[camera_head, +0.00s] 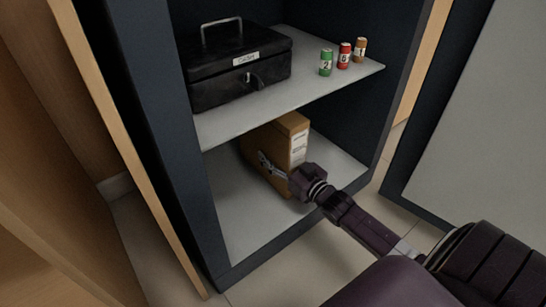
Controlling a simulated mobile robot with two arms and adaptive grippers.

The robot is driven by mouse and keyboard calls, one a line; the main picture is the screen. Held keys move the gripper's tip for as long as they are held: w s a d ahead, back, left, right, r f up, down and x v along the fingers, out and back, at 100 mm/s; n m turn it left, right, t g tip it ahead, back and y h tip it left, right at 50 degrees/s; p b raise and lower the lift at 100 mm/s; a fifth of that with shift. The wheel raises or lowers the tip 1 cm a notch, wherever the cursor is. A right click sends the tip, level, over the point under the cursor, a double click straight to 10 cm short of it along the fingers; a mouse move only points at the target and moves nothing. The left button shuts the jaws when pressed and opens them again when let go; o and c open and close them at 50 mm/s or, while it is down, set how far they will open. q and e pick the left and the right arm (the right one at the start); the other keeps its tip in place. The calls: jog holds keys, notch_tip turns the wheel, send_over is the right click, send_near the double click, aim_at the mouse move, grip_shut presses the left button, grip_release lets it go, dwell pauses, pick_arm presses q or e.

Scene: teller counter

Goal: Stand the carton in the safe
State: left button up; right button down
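The brown carton (292,125) with a white label on one narrow side stands upright on the lower floor of the dark safe (215,225), under the shelf. My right gripper (263,160), its arm coming in from the lower right, reaches into the lower compartment in front of the carton's broad near side. Its fingers overlap that side in the picture. I cannot tell whether they touch the carton or how far apart they are. The gripper and wrist hide part of the carton's lower side. My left gripper is out of view.
A black cash box (215,85) with a raised handle stands on the safe's shelf (300,92), with green (326,64), red (344,57) and brown (361,49) rolls to its right. The safe door (470,120) stands open at right. The lower compartment's front-left floor is clear.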

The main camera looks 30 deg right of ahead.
jog(key=shift+r, duration=0.4)
jog(key=shift+w+f, duration=0.1)
jog(key=shift+f, duration=0.2)
jog(key=c, duration=0.8)
grip_release()
jog(key=shift+f, duration=0.15)
jog(key=s+d+p, duration=0.1)
jog(key=s+p, duration=0.5)
jog(key=s, duration=0.6)
jog(key=shift+p, duration=0.4)
jog(key=shift+r, duration=0.2)
